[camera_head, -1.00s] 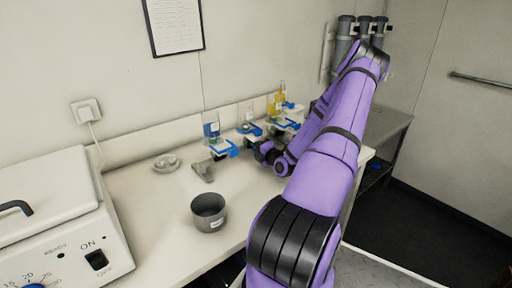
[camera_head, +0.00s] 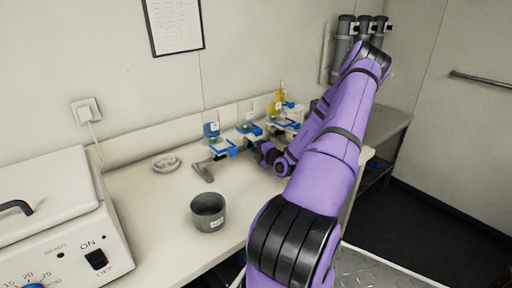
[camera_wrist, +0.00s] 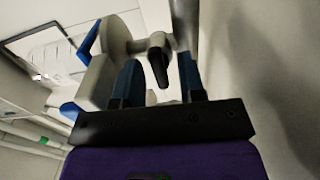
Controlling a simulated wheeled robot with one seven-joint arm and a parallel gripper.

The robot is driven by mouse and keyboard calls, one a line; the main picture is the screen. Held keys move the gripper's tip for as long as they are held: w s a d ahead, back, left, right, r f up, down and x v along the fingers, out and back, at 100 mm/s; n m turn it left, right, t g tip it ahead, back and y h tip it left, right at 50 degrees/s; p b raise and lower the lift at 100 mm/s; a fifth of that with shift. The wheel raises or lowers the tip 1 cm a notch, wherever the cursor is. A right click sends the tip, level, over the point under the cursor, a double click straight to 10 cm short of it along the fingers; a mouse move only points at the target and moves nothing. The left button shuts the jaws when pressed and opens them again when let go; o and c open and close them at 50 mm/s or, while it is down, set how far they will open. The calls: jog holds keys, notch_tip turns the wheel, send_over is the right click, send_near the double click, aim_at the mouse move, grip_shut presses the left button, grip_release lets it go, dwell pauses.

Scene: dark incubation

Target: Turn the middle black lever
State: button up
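In the wrist view, a black lever (camera_wrist: 158,58) on a pale grey round fitting (camera_wrist: 113,38) points down toward my gripper (camera_wrist: 160,75). My gripper's two dark blue fingers are apart, one on each side of the lever's tip, with visible gaps. In the head view, a row of blue-clamped holders (camera_head: 222,147) with small vessels stands on the bench. The levers are too small to pick out there, so I cannot tell which one is between the fingers.
A dark grey pot (camera_head: 208,212) stands on the white bench (camera_head: 160,205), left of my arm. A clear dish (camera_head: 166,163) lies behind it. A white device (camera_head: 60,220) with a dial and switch fills the left. Yellow bottles (camera_head: 280,98) stand behind the holders.

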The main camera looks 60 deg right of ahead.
jog(key=v, duration=1)
jog(key=shift+s+a, duration=0.1)
jog(key=shift+s, duration=0.25)
jog(key=shift+s, duration=0.1)
dwell(0.4)
